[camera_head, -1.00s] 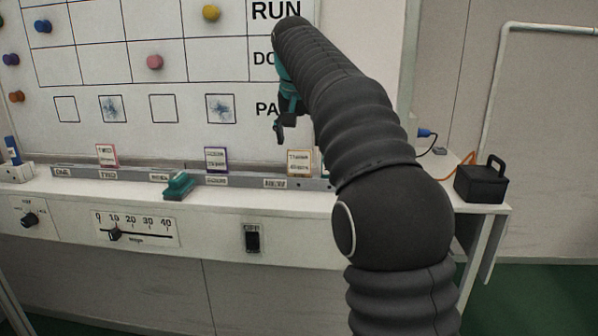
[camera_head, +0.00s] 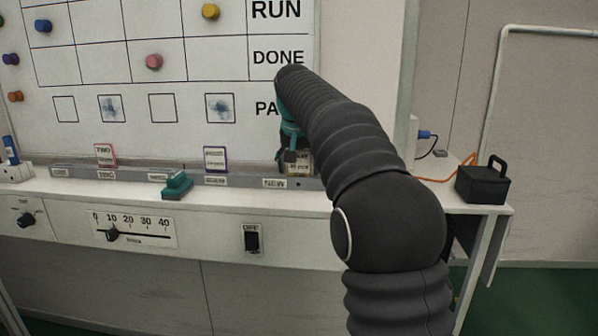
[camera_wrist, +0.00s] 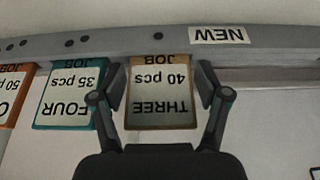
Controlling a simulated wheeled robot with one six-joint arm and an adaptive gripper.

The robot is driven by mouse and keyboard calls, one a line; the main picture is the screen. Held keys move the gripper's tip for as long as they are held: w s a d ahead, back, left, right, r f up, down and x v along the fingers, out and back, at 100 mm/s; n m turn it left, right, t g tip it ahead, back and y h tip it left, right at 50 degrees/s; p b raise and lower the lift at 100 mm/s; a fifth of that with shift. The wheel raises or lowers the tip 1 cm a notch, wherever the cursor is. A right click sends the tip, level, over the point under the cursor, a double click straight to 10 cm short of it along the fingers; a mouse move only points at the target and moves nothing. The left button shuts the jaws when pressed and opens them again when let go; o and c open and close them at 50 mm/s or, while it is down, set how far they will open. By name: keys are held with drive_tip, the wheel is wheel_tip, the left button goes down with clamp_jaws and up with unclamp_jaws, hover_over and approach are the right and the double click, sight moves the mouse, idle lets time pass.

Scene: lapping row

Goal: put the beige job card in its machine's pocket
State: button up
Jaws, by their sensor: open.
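The beige job card (camera_wrist: 162,98) reads THREE, 40 pcs, upside down in the wrist view. It is at the rail (camera_wrist: 110,46) near the NEW label (camera_wrist: 219,35). My gripper (camera_wrist: 160,86) is open, with one finger on each side of the card; contact cannot be told. In the head view my gripper (camera_head: 287,160) is low at the NEW end of the rail (camera_head: 325,184), partly hiding the cards there. Labelled places run left along the rail. The one between TWO and FOUR, label (camera_head: 158,177), shows no card.
A teal card (camera_wrist: 66,98) marked FOUR stands close beside the beige one, an orange-edged card (camera_wrist: 14,100) beyond it. A red-edged card (camera_head: 105,155) and purple-edged card (camera_head: 215,159) stand on the rail. A teal block (camera_head: 177,185) and black box (camera_head: 483,182) are on the ledge.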

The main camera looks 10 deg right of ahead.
drive_tip(key=c, duration=0.8)
drive_tip(key=shift+r, duration=0.1)
